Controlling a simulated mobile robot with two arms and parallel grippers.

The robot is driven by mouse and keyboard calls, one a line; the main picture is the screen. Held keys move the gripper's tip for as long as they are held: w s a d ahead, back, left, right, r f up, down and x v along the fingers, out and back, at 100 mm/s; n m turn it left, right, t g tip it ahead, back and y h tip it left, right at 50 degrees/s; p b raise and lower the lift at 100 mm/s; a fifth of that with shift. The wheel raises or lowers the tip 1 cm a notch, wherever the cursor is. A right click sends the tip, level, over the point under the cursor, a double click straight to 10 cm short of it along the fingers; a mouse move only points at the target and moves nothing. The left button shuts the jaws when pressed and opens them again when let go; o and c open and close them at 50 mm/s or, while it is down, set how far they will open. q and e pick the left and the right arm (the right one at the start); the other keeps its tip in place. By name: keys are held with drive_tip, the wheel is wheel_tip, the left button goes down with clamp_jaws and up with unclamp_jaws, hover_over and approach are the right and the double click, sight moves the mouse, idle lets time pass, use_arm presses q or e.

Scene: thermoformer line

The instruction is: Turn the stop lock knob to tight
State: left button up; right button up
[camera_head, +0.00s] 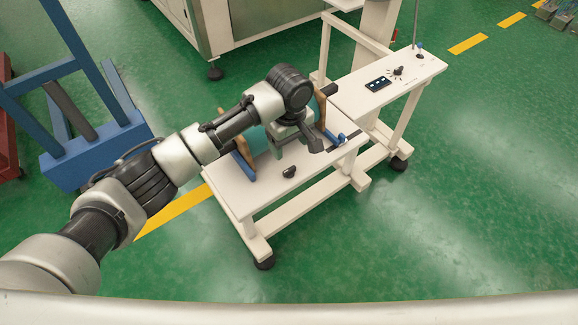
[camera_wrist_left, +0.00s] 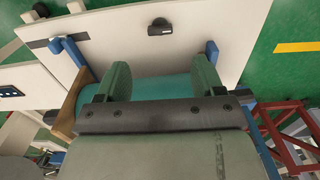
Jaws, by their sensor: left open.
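A small black knob (camera_head: 289,172) sits on the white top of a low bench (camera_head: 243,197). It also shows in the left wrist view (camera_wrist_left: 160,26), with a short pale mark on it; I cannot read its setting. My left gripper (camera_head: 294,142) is above the bench, behind the knob and apart from it. In the left wrist view its two green fingers (camera_wrist_left: 163,78) are spread, with nothing gripped between them, and the knob lies beyond their tips. My right gripper is not in view.
A teal roll (camera_wrist_left: 160,87) with wooden end discs lies under my gripper, between blue brackets (camera_wrist_left: 213,53). A raised panel with a black dial (camera_head: 398,70) and a small display (camera_head: 378,84) stands right. A blue frame (camera_head: 95,150) stands left. Green floor in front is clear.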

sight(289, 169)
use_arm(q)
wheel_tip(289, 169, down, 10)
drive_tip(key=shift+w+f, duration=0.15)
drive_tip(key=shift+f, duration=0.1)
idle(0.3)
drive_tip(key=c, duration=0.9)
